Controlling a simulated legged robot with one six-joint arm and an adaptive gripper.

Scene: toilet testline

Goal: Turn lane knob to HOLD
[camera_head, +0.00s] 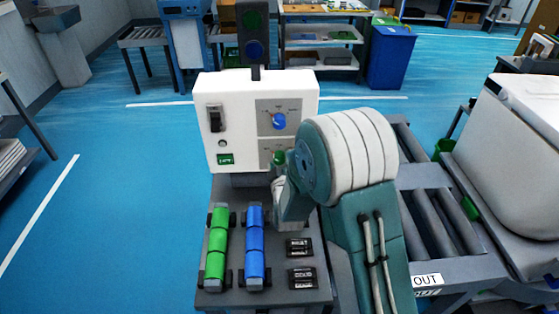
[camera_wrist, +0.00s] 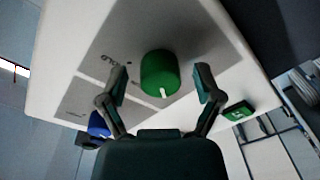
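A green knob (camera_head: 279,157) is on the lower grey plate of the white control box (camera_head: 232,92). In the wrist view the green knob (camera_wrist: 160,73) has a white pointer mark toward the bottom of the picture, and the word HOLD (camera_wrist: 124,57) is printed to its left. My gripper (camera_wrist: 161,76) is open, with one finger on each side of this knob; small gaps show, and I cannot tell the depth. In the head view my arm hides most of the gripper. A blue knob (camera_head: 279,121) is on the upper plate; it also shows in the wrist view (camera_wrist: 98,124).
A black switch (camera_head: 214,118) and a green label (camera_head: 225,159) are on the box's left side. Green rollers (camera_head: 216,246), blue rollers (camera_head: 254,246) and small black blocks (camera_head: 300,247) lie on the bench in front. A roller conveyor (camera_head: 432,220) and a white bulky object (camera_head: 515,150) stand right.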

